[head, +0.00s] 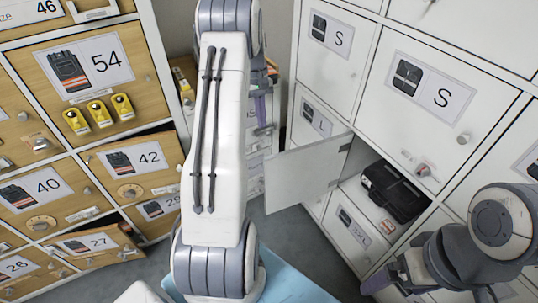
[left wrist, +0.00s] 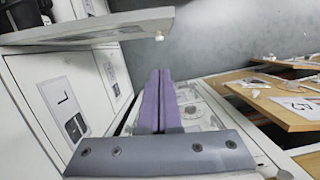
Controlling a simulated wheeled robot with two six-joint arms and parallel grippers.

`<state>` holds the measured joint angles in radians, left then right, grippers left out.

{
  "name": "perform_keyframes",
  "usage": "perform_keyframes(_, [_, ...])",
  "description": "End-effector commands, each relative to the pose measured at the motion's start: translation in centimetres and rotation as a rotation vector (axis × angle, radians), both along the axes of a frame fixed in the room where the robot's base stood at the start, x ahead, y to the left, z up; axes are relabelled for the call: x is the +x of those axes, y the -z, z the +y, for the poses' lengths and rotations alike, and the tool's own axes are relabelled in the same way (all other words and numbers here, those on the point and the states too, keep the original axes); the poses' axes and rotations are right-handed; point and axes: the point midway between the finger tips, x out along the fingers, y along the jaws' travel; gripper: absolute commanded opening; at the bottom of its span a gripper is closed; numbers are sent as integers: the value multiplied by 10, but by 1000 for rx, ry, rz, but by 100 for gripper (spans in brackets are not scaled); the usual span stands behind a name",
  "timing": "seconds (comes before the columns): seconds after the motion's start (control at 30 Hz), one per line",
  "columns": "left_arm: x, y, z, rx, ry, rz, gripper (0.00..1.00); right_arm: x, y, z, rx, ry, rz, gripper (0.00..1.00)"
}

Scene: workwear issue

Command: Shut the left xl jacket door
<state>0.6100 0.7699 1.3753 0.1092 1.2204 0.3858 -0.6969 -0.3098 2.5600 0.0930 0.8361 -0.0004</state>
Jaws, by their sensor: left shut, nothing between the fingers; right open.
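A white locker door (head: 305,175) stands swung open from the right-hand white cabinet, its plain inner face showing. I cannot read its label. Behind it is an open compartment with a black case-like item (head: 395,192) inside. In the left wrist view an open white door (left wrist: 100,30) with a small knob juts across the top, apart from my fingers. My left gripper (head: 264,108) is shut and empty, beyond the open door, partly hidden by my arm; its purple fingers (left wrist: 159,75) are pressed together. My right gripper (head: 398,280) is open at the lower right, partly cut off.
White doors marked S (head: 432,92) are shut around the opening. A wooden locker bank (head: 75,130) stands on the left, with a drawer-like door marked 27 (head: 98,243) ajar. A door marked L (left wrist: 65,105) shows in the wrist view. Grey floor (head: 300,235) lies between the banks.

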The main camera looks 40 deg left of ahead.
Motion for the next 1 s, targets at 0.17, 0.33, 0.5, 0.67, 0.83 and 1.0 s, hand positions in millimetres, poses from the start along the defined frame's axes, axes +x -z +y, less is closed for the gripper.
perform_keyframes(0.17, [-3,19,0,-3,-11,3,0,0,3,0,0,0,0,96])
perform_keyframes(0.33, [-8,52,-8,-4,-8,6,0,0,9,0,0,0,0,96])
perform_keyframes(0.5, [-12,89,-16,-3,-6,6,0,0,13,0,0,0,0,96])
perform_keyframes(0.67, [-20,97,-32,-1,-5,1,0,0,14,0,0,0,0,96])
perform_keyframes(0.83, [-29,97,-48,-1,-7,1,0,0,14,0,0,0,0,96])
perform_keyframes(1.0, [-32,97,-53,0,-8,0,0,0,14,0,0,0,0,96])
